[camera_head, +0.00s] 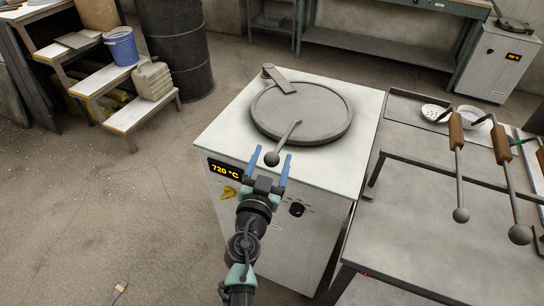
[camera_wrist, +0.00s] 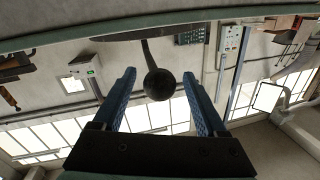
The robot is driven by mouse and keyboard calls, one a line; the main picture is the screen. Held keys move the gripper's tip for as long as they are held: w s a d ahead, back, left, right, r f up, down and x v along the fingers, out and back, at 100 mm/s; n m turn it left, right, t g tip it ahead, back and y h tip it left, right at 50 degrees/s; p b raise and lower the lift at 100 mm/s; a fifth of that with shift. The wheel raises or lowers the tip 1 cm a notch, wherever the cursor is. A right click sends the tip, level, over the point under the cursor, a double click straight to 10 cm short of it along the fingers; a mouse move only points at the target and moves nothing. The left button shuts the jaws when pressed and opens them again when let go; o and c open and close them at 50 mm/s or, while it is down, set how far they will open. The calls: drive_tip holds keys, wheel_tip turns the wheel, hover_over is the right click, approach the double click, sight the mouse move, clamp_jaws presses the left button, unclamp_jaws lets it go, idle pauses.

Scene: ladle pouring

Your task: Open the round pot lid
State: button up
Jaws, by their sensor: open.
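The round grey pot lid (camera_head: 315,112) lies flat on top of the white furnace (camera_head: 225,139) and covers its opening. A thin handle rod ending in a dark ball knob (camera_head: 271,159) sticks out from the lid toward me. My gripper (camera_head: 269,163) is open, with its two blue fingers on either side of the ball knob in the head view. In the wrist view the knob (camera_wrist: 160,84) shows between the open fingers (camera_wrist: 161,95). I cannot tell whether a finger touches it.
A metal table (camera_head: 425,215) with wooden-handled ladles (camera_head: 457,135) and a white strainer (camera_head: 434,112) stands close on the right. Wooden steps with a blue bucket (camera_head: 121,47) and a dark barrel (camera_head: 175,45) are at the back left.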

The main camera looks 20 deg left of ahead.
drive_tip(key=shift+w, duration=0.25)
clamp_jaws()
idle(1.4)
